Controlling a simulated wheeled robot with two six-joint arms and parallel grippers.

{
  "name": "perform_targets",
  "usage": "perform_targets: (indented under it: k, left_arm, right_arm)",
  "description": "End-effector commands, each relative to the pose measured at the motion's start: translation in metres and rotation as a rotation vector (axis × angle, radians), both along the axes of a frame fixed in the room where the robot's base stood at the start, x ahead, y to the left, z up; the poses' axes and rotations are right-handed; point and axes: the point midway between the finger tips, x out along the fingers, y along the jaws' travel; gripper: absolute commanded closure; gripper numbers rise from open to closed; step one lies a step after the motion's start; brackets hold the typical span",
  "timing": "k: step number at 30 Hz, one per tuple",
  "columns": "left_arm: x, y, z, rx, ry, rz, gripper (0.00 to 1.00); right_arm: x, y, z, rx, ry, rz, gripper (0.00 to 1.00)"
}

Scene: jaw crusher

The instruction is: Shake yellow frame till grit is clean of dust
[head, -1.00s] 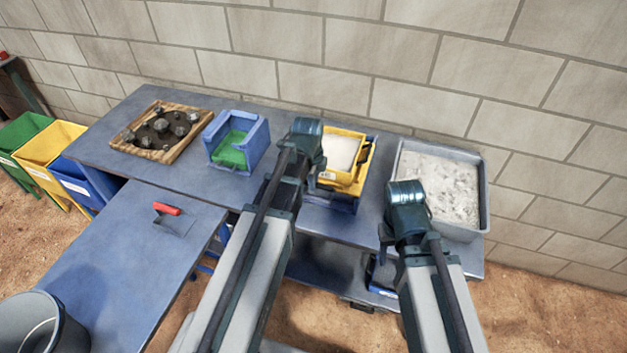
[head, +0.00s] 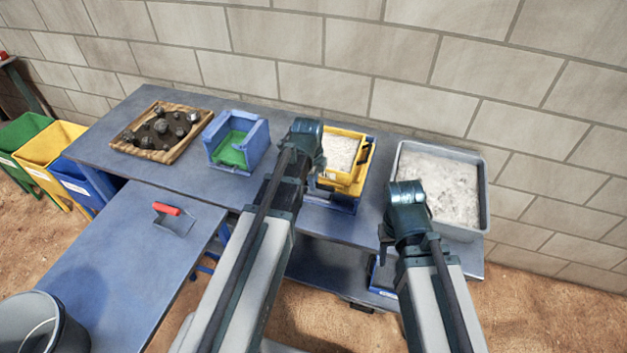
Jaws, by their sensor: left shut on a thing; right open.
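The yellow frame (head: 353,181) sits on a blue stand (head: 333,202) on the back table, right of the middle. Pale, speckled grit (head: 342,152) lies inside it. My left gripper (head: 322,172) is at the frame's left front side and is shut on the frame; my own wrist hides most of its fingers. My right gripper (head: 386,238) is open and empty, in front of the grey tray, with its fingers partly hidden by the wrist.
A grey tray of pale powder (head: 485,200) stands at the right. A blue box with green inside (head: 262,140) and a wooden tray of dark stones (head: 189,147) stand to the left. A red-handled scoop (head: 168,210) lies on the front table (head: 130,262), near a grey bucket (head: 68,330).

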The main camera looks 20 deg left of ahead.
Motion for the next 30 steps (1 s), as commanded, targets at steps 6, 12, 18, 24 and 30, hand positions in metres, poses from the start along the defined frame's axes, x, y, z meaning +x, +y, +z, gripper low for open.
perform_targets:
  k: [6, 12, 18, 24, 30]
  left_arm:
    - [0.000, 0.000, 0.000, 0.000, 0.000, 0.000, 1.00]
    - [0.003, 0.000, 0.000, 0.000, 0.000, 0.000, 1.00]
    - [0.030, -0.001, 0.000, 0.000, 0.000, 0.000, 1.00]
    - [0.029, -0.001, 0.000, 0.000, 0.000, 0.000, 1.00]
    - [0.028, -0.001, 0.000, 0.000, 0.000, 0.000, 0.54]
  right_arm:
    - [0.000, 0.000, 0.000, 0.000, 0.000, 0.000, 0.50]
    - [0.000, 0.000, 0.000, 0.000, 0.000, 0.000, 0.50]
    - [0.000, 0.000, 0.000, 0.000, 0.000, 0.000, 0.50]
    - [0.000, 0.000, 0.000, 0.000, 0.000, 0.000, 0.50]
    - [0.000, 0.000, 0.000, 0.000, 0.000, 0.000, 0.50]
